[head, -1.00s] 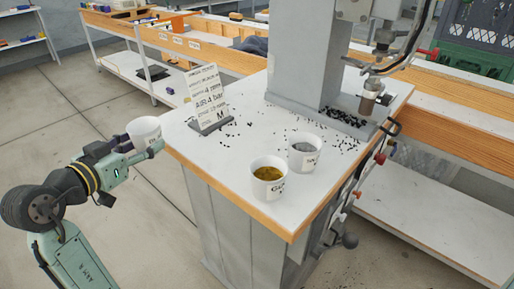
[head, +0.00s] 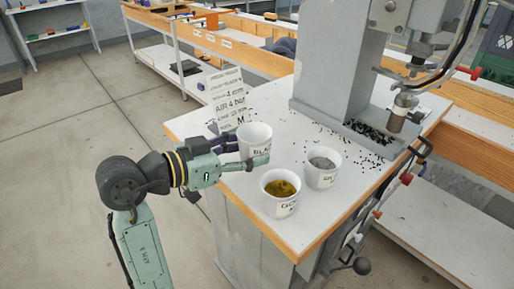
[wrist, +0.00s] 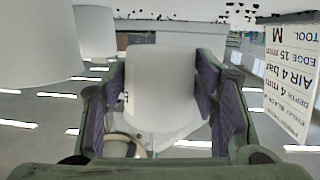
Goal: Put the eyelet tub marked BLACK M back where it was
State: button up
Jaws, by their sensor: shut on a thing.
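A white tub with lettering that begins "BL" (head: 255,141) is between the fingers of my gripper (head: 248,161). My gripper is shut on it, at or just above the left part of the press table. In the wrist view the tub (wrist: 162,92) fills the space between the two fingers, and its contents do not show. Whether its base touches the table I cannot tell. A white tub of gold eyelets (head: 280,192) stands close in front of it, to the right. A white tub of silver-grey eyelets (head: 322,168) stands farther right.
A sign card (head: 226,98) stands behind the held tub, and its holder is partly hidden. The press column (head: 335,65) rises at the back, with black eyelets (head: 368,132) scattered at its base. The table's front left strip (head: 240,205) is bare.

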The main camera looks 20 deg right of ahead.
aim_at(256, 154)
jog(key=shift+w+d+p, duration=0.3)
jog(key=shift+w+d, duration=0.85)
jog(key=shift+d, duration=0.1)
jog(key=shift+w+d+f, duration=0.3)
jog(key=shift+w+d, duration=0.05)
jog(key=shift+d, duration=0.05)
notch_tip(256, 154, down, 3)
jog(key=shift+f+p, duration=0.15)
jog(key=shift+p, duration=0.25)
jog(key=shift+f+b, duration=0.45)
jog(key=shift+b, duration=0.05)
jog(key=o, duration=1.2)
